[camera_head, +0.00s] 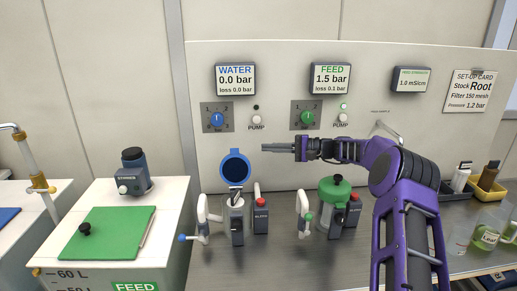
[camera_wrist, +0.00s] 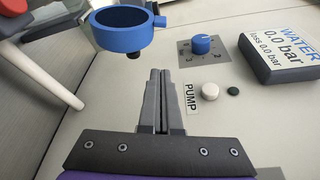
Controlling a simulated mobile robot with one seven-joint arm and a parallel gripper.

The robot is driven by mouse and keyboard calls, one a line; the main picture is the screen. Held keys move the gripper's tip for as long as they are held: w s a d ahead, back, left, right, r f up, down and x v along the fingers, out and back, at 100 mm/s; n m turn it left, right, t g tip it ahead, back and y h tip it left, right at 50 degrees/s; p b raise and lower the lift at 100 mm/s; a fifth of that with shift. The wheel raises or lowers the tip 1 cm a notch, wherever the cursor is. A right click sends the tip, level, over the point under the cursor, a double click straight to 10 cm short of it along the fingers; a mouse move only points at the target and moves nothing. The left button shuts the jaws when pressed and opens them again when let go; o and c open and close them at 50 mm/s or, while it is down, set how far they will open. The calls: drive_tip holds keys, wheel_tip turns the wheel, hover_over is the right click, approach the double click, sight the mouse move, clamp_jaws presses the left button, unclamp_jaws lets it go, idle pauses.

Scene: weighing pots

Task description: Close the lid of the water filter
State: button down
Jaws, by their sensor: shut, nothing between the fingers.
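The water filter's blue lid (camera_head: 235,154) stands raised above the filter body (camera_head: 237,222) in the head view, its round face toward the camera. In the wrist view the lid (camera_wrist: 125,38) is a blue cup shape at the upper left, with a small lug on its side. My gripper (camera_head: 265,148) is shut and empty, pointing left, to the right of the lid and about level with its upper rim. It looks apart from the lid. The fingertips (camera_wrist: 159,72) also show in the wrist view, below and to the right of the lid.
A white lever with a blue-tipped handle (camera_head: 184,238) stands left of the filter body, and a red-topped block (camera_head: 260,216) stands right of it. The green-lidded feed filter (camera_head: 335,190) is farther right. The panel with the water pump button (camera_head: 256,118) is behind.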

sight(243, 156)
drive_tip(key=x, duration=0.3)
drive_tip(key=s+x, duration=0.1)
drive_tip(key=x, duration=0.4)
drive_tip(key=shift+s+a+r, duration=0.1)
drive_tip(key=shift+a+r, duration=0.05)
drive_tip(key=shift+a, duration=0.2)
drive_tip(key=shift+s+a+r, duration=0.15)
drive_tip(key=shift+a, duration=0.2)
drive_tip(key=shift+s+r, duration=0.25)
drive_tip(key=shift+s, duration=0.7)
drive_tip(key=shift+s, duration=0.15)
